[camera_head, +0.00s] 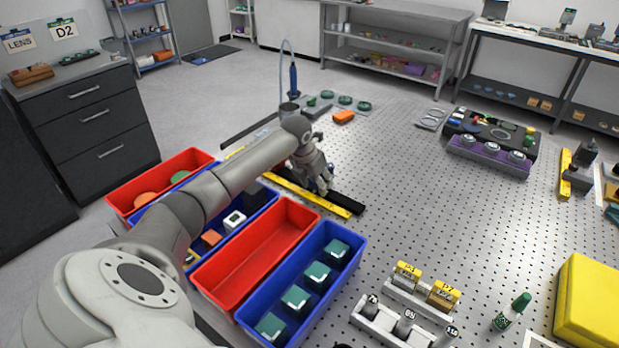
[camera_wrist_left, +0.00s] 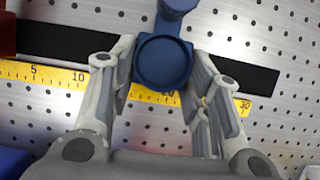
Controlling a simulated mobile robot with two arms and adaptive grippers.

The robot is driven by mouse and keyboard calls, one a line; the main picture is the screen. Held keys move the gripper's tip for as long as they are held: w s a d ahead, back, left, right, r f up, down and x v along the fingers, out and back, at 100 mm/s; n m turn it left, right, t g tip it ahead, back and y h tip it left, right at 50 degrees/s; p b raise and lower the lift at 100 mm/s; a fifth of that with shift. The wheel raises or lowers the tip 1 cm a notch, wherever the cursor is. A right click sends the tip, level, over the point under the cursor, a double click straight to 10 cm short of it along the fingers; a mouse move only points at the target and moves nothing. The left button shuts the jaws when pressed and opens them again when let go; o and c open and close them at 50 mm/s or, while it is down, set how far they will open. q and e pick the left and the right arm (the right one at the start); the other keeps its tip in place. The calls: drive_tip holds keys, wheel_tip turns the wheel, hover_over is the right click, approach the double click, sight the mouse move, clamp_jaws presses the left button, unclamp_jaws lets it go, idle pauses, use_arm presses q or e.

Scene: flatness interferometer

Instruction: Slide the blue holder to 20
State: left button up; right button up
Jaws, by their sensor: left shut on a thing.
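The blue holder (camera_wrist_left: 163,62) with its round ring sits over the black rail (camera_wrist_left: 65,42) in the left wrist view. The yellow ruler (camera_wrist_left: 45,73) runs along the rail; 5, 10 and 30 can be read. A partly covered number, seemingly 20, lies just below the holder, whose ring is roughly level with it. My left gripper (camera_wrist_left: 163,88) has its fingers on both sides of the holder and is shut on it. In the head view, my left gripper (camera_head: 320,184) is at the rail and largely hides the holder.
A red bin (camera_head: 255,252) and a blue bin (camera_head: 345,270) stand in front of the rail. The perforated tabletop (camera_head: 430,200) to the right is mostly free.

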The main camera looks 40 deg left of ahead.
use_arm(q)
drive_tip(key=shift+d, duration=0.85)
drive_tip(key=o, duration=1.4)
drive_tip(key=shift+r, duration=0.1)
drive_tip(key=v, duration=1.1)
drive_tip(key=shift+s+r, duration=0.15)
drive_tip(key=shift+r, duration=0.2)
drive_tip(key=shift+a, duration=0.1)
